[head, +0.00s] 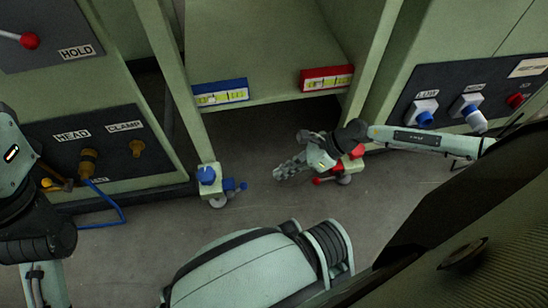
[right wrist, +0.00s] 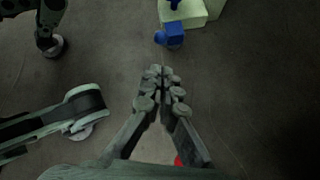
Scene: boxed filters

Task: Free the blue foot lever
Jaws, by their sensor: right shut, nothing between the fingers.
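The blue foot lever (head: 236,185) sticks out at the foot of the left post of the green frame, low over the floor, beside a blue knob (head: 207,175) and a small caster. In the right wrist view a blue piece (right wrist: 172,34) shows ahead of the fingers at the top, against the pale green foot. My right gripper (head: 279,174) is shut and empty, low above the floor to the right of the blue lever and apart from it. Its closed fingers also show in the right wrist view (right wrist: 158,74). My left arm is at the left edge; its gripper is not visible.
A red foot lever (head: 322,181) sits by the right post, partly behind my right gripper. The shelf carries a blue-framed label (head: 220,92) and a red-framed label (head: 327,78). Panels with knobs flank it. A blue hose (head: 118,211) hangs at left.

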